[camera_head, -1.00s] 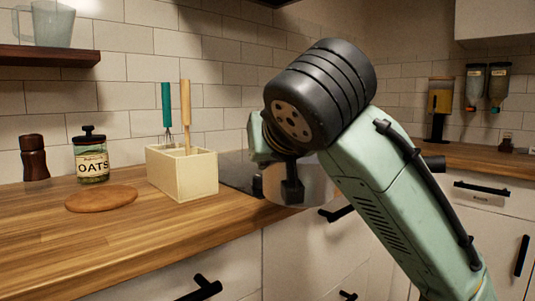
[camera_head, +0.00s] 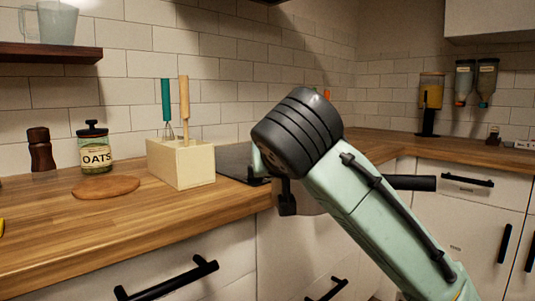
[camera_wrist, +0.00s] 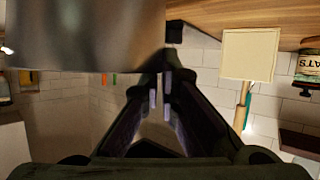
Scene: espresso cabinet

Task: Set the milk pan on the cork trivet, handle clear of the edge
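The milk pan (camera_head: 309,203) is a silver pot with a black handle (camera_head: 411,182) pointing right. It hangs in the air by the counter's front edge, mostly hidden behind my arm. Its metal wall fills the upper left of the wrist view (camera_wrist: 85,35). My gripper (camera_head: 287,203) appears shut on the pan at its side; the exact contact is hidden. Its fingers (camera_wrist: 161,88) come together beside the wall in the wrist view. The cork trivet (camera_head: 107,187), a flat brown round, lies bare on the counter, well left of my gripper.
A cream box (camera_head: 182,167) with a whisk and a wooden-handled utensil stands between trivet and pan. An oats jar (camera_head: 95,152) and a dark mill (camera_head: 41,149) stand behind the trivet. Wooden counter (camera_head: 110,225) before the trivet is clear.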

